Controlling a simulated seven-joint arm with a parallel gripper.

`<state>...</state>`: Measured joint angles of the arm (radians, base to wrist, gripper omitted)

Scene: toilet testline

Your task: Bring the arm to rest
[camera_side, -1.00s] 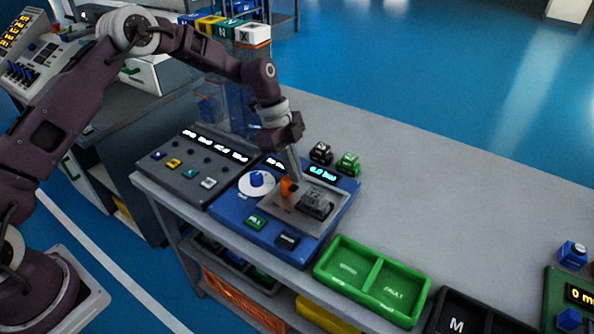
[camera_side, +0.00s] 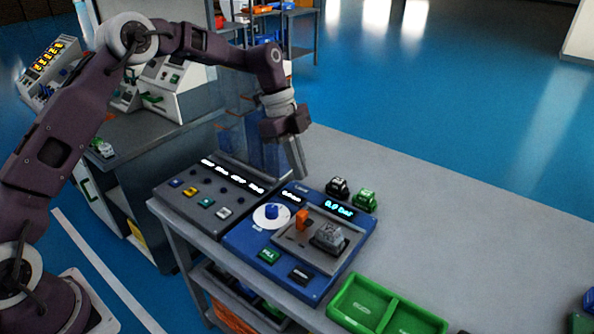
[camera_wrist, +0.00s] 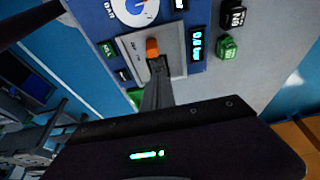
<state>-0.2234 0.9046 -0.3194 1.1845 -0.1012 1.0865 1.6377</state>
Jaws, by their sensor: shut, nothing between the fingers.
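My gripper (camera_side: 297,158) hangs from my purple arm above the back edge of the blue test panel (camera_side: 240,240) in the side view. Its fingers are shut and empty, pointing down, apart from the panel. In the wrist view my gripper (camera_wrist: 157,65) shows as shut fingers in front of the panel's grey plate. On that plate stand an orange lever (camera_side: 302,220) and a grey block (camera_side: 328,237). The orange lever also shows in the wrist view (camera_wrist: 152,47), just beyond the fingertips.
A black block (camera_side: 338,187) and a green block (camera_side: 365,199) stand behind the panel. A green two-part tray (camera_side: 386,308) lies at the front right. A grey button box (camera_side: 207,195) is left of the panel.

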